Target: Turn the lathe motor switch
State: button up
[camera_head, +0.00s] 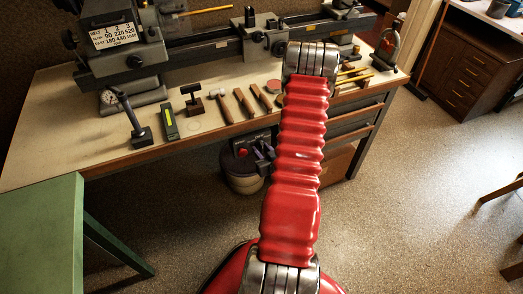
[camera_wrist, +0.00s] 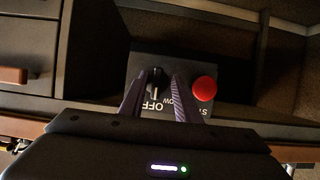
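The lathe motor switch is a black knob (camera_wrist: 155,79) on a grey switch box (camera_wrist: 140,63) with an OFF label, in the middle of the wrist view. The label reads upside down there. A red stop button (camera_wrist: 204,88) sits to the right of the knob. My gripper (camera_wrist: 160,75) is open, with one purple-grey finger on each side of the knob; I cannot tell whether either touches it. In the head view, the red button (camera_head: 242,152) and my gripper (camera_head: 264,153) show below the bench's front edge, with the knob hidden or too small to make out.
The lathe (camera_head: 190,50) stands along the back of the bench (camera_head: 75,125). Hammers and other small tools lie along the bench front. A green table (camera_head: 45,225) is at the lower left, and a bucket (camera_head: 243,182) stands under the bench.

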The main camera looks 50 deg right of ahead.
jog(key=shift+s+d, duration=0.1)
grip_shut()
dwell(0.4)
jog(key=shift+n+h, duration=0.3)
jog(key=shift+a+n+g+h, duration=0.35)
jog(key=shift+n+h, duration=0.25)
jog(key=shift+n, duration=0.5)
jog(key=shift+f+n+h, duration=0.1)
jog(key=shift+n+h, duration=0.8)
jog(key=shift+n, duration=0.4)
jog(key=shift+g, duration=0.25)
